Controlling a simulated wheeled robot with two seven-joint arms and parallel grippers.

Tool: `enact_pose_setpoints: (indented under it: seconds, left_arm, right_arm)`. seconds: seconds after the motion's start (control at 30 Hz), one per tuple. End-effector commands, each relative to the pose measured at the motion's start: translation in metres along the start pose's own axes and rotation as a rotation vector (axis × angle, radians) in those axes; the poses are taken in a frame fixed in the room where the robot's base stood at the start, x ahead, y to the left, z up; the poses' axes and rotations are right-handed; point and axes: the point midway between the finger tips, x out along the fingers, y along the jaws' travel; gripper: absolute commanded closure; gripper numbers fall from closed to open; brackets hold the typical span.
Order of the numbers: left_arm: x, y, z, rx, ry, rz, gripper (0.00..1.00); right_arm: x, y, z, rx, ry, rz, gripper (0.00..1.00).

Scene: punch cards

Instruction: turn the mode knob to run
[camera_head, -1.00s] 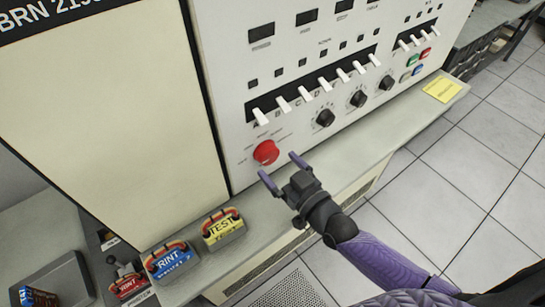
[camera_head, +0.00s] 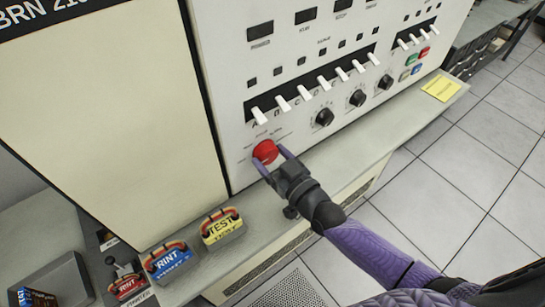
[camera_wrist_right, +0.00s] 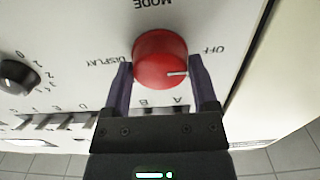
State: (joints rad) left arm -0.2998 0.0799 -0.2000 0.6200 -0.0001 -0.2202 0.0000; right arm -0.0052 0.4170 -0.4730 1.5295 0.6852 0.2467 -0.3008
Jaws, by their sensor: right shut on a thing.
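The mode knob (camera_head: 265,151) is a round red knob low on the white panel's left side. In the right wrist view the red knob (camera_wrist_right: 160,59) has a white pointer line, with the labels MODE, OFF and DISPLAY around it. The line points to the picture's right, near the OFF side. My right gripper (camera_head: 270,162) is shut on the knob, one purple finger on each side; its fingers also show in the right wrist view (camera_wrist_right: 160,82). Any RUN label is not readable. My left gripper is not in view.
Above the knob is a row of white toggle switches (camera_head: 325,84). Black knobs (camera_head: 324,117) sit to its right. A ledge (camera_head: 335,160) runs below the panel, with yellow TEST (camera_head: 222,227) and blue PRINT (camera_head: 168,260) plug blocks at its left and a yellow note (camera_head: 441,89) at its right.

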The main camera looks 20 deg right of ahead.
Motion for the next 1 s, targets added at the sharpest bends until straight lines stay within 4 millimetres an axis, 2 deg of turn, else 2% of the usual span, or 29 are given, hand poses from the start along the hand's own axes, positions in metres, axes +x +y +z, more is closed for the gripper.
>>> enact_pose_setpoints:
  seconds: [0.27,1.0]
  left_arm:
    - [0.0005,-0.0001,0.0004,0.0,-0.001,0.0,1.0]
    - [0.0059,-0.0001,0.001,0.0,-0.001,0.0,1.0]
  right_arm:
    - [-0.0002,0.0,0.0004,0.082,-0.001,0.0,0.83]
    - [-0.0002,0.0,0.0007,0.646,-0.001,0.0,0.83]
